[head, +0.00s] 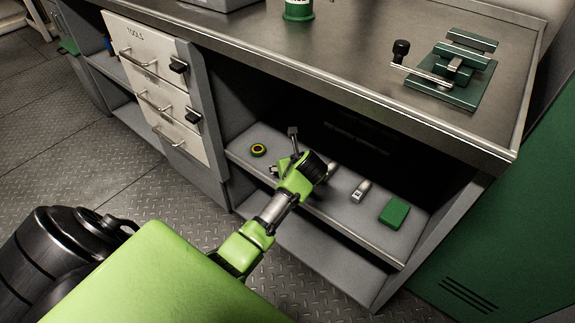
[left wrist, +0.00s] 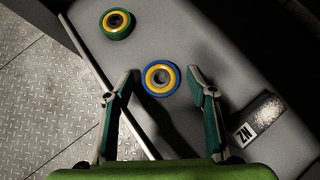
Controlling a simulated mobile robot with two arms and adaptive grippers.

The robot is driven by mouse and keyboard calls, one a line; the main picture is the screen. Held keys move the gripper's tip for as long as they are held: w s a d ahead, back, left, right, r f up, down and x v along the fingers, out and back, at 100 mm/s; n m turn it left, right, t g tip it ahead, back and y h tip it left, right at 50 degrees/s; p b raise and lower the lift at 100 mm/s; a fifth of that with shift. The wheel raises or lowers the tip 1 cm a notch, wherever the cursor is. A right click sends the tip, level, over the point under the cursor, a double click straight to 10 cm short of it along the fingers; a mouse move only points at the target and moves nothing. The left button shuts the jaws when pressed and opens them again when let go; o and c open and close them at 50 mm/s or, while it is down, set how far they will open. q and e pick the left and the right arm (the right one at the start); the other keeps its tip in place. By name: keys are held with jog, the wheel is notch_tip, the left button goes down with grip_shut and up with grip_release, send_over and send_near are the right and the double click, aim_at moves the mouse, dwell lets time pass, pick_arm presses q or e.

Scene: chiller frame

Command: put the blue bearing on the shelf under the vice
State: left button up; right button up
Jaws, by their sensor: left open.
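The blue bearing (left wrist: 161,78), a blue ring with a yellow band and dark centre, lies flat on the grey shelf (head: 340,205) near its front edge in the left wrist view. In the head view my gripper hides it. My left gripper (head: 283,151) is open, reaching into the bay from the front. In the left wrist view its fingertips (left wrist: 162,75) stand on either side of the blue bearing, with gaps showing. The green vice (head: 462,75) stands on the worktop above the shelf. My right gripper is not in view.
A green-rimmed bearing (left wrist: 117,23) with a yellow band lies farther left on the shelf, also in the head view (head: 258,150). A labelled metal piece (head: 360,191) and green block (head: 394,213) lie to the right. The worktop (head: 330,60) overhangs the bay; drawers (head: 160,90) stand left.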

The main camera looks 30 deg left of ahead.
pick_arm(q)
jog(key=shift+r, duration=0.25)
jog(key=p+v, duration=0.2)
jog(key=v, duration=0.3)
jog(key=shift+r, duration=0.15)
jog(key=f+p+v, duration=0.1)
jog(key=p+v, duration=0.2)
jog(key=v, duration=0.4)
jog(key=s+d+f+n+g+h, duration=0.1)
jog(key=s+d+f+n+h, duration=0.2)
jog(key=s+n, duration=0.8)
jog(key=s+d+f+n+g+h, duration=0.1)
jog(key=s+d+f+n+h, duration=0.3)
jog(key=s+d+f+n, duration=0.4)
jog(key=s+f+n, duration=0.4)
jog(key=s, duration=0.2)
jog(key=shift+s+d+n+g, duration=0.25)
jog(key=shift+s+n+g, duration=0.05)
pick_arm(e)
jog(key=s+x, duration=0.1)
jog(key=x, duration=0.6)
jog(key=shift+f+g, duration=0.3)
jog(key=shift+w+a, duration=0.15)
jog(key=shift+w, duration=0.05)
